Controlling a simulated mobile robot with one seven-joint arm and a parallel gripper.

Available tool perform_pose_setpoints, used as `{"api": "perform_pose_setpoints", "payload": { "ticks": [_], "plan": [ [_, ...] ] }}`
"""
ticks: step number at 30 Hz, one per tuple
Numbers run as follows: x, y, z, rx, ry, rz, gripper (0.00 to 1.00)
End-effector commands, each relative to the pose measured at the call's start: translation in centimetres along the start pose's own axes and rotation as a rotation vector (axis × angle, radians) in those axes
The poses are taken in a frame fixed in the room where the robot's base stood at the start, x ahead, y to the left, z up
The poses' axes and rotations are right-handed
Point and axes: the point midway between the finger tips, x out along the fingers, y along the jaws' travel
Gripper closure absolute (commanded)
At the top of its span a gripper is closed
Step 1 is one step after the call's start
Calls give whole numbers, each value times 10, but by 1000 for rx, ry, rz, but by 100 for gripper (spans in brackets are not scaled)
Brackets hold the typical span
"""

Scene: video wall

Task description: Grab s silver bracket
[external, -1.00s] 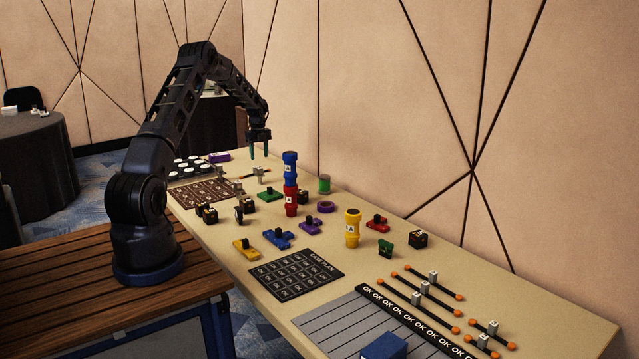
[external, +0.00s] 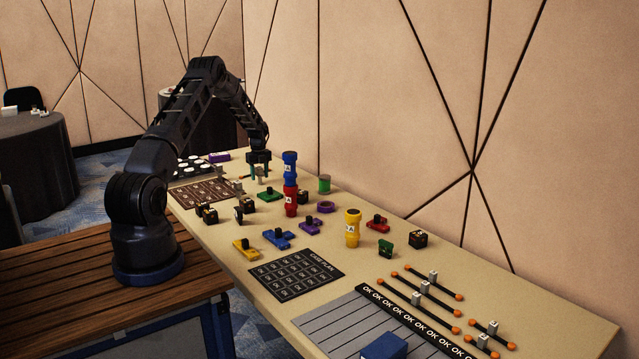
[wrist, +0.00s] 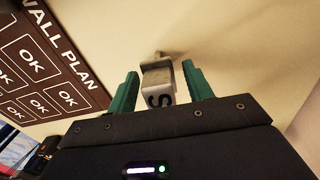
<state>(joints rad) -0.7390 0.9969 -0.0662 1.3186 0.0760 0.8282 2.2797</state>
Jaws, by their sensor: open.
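A silver bracket (wrist: 157,77) with a letter S on its pale face stands on the table in the wrist view. My gripper (wrist: 159,88) is open, with one green finger on each side of the bracket. A gap shows at the left finger; the right finger is close to the bracket, and I cannot tell if it touches. In the external view my gripper (external: 259,173) is low over the far part of the table, and the bracket is mostly hidden between the fingers. More silver brackets (external: 432,279) sit on orange-tipped black rods at the near right.
The brown wall plan board (external: 207,193) lies left of my gripper. A blue and red stack of cylinders (external: 290,185) stands close on the right. Several coloured parts and a dark case plan board (external: 297,275) lie nearer. Bare table surrounds the bracket.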

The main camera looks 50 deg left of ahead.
Motion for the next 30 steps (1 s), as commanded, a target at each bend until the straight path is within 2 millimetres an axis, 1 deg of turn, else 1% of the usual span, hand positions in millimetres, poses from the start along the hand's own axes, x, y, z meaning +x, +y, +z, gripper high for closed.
{"api": "perform_pose_setpoints", "payload": {
  "ticks": [4,5,9,12,19,23,26,30],
  "plan": [
    [0,0,0,0,0,-1,49],
    [0,0,0,0,0,-1,53],
    [-1,0,0,0,0,-1,80],
    [-1,0,0,0,-1,-1,98],
    [-2,-1,0,0,-1,-1,98],
    [-11,-1,0,0,-2,-3,98],
    [-25,-1,0,1,-2,-4,98],
    [-56,-1,0,0,-2,-4,98]
  ]
}}
